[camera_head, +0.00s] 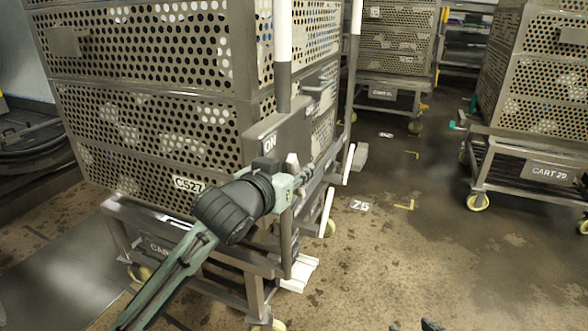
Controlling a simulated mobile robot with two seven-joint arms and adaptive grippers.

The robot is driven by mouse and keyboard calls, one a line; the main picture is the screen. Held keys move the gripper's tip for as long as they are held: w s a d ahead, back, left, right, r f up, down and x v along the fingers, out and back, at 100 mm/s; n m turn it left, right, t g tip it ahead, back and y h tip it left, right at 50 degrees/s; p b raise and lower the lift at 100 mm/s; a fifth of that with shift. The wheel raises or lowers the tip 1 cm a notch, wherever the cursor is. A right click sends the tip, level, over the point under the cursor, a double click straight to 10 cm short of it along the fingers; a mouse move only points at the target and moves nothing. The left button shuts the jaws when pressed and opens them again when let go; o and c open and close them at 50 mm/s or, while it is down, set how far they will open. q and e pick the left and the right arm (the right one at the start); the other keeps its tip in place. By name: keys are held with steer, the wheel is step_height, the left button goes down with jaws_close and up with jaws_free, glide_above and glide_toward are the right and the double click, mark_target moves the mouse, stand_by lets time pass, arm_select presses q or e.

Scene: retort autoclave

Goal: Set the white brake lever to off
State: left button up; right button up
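The cart with the perforated basket labelled C527 (188,184) fills the left half of the head view. A grey plate on its end carries a white "ON" label (270,143). A small white piece, which may be the white brake lever (292,160), shows just below that label, partly hidden by my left gripper. My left gripper (306,174) is right beside it at the cart's end; I cannot tell whether it touches it or how far its fingers are apart. Dark tips, likely my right gripper (430,325), just show at the bottom edge, away from the cart.
White-ended bars (349,163) stick out at the cart's end. A tall post with a white sleeve (283,35) stands near my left gripper. Cart 29 (548,171) is on the right and another cart (382,93) is behind. The stained floor (400,255) between them is open.

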arm_select(q)
steer(key=shift+s, duration=0.1)
steer(key=v, duration=0.7)
steer(key=shift+s+a, duration=0.15)
steer(key=shift+s, duration=0.2)
steer(key=shift+r, duration=0.15)
